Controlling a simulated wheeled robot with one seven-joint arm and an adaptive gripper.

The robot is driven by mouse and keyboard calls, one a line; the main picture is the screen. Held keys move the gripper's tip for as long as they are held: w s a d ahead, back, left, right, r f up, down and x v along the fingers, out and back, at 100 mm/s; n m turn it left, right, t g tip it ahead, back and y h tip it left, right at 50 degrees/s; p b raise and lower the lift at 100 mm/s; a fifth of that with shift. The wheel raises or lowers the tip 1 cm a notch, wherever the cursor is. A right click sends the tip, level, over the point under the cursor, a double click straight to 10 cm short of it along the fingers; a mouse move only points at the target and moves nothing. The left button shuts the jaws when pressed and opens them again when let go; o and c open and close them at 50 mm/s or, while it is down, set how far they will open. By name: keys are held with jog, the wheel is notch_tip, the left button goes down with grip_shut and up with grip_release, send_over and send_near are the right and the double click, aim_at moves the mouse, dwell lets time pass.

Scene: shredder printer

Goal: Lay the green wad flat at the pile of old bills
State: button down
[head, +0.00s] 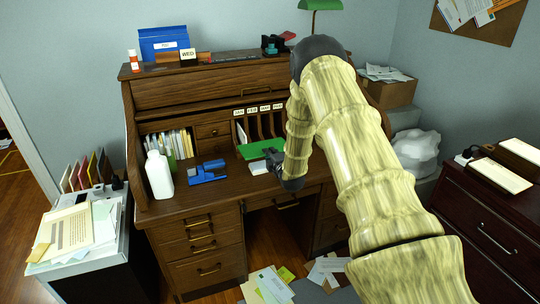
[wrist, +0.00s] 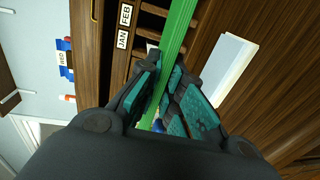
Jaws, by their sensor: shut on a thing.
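The green wad (head: 258,149) is a flat, thin green slab above the roll-top desk's writing surface, in front of the labelled slots. In the wrist view the green wad (wrist: 179,30) shows nearly edge-on, running up from between the finger pads. My gripper (head: 277,158) is shut on it; in the wrist view my gripper (wrist: 172,100) has a teal pad on each side of it. A small white paper stack (head: 259,168) lies on the desk just below the wad; it also shows in the wrist view (wrist: 230,66). I cannot tell whether this stack is the old bills.
Upright month-labelled slots (head: 262,125) are close behind the wad. More papers (head: 78,230) lie on the left cabinet, and loose sheets (head: 268,284) lie on the floor.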

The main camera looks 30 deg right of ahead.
jog(key=shift+s+f+b, duration=0.1)
jog(key=shift+f+b, duration=0.1)
jog(key=shift+b, duration=0.1)
jog(key=b, duration=0.6)
send_over(270, 180)
jog(key=shift+f, duration=4.1)
jog(key=shift+p, duration=0.3)
jog(key=c, duration=1.5)
grip_release()
jog(key=shift+f, duration=0.25)
jog(key=shift+f+b, duration=0.8)
jog(key=shift+f, duration=0.05)
jog(key=shift+r, duration=0.1)
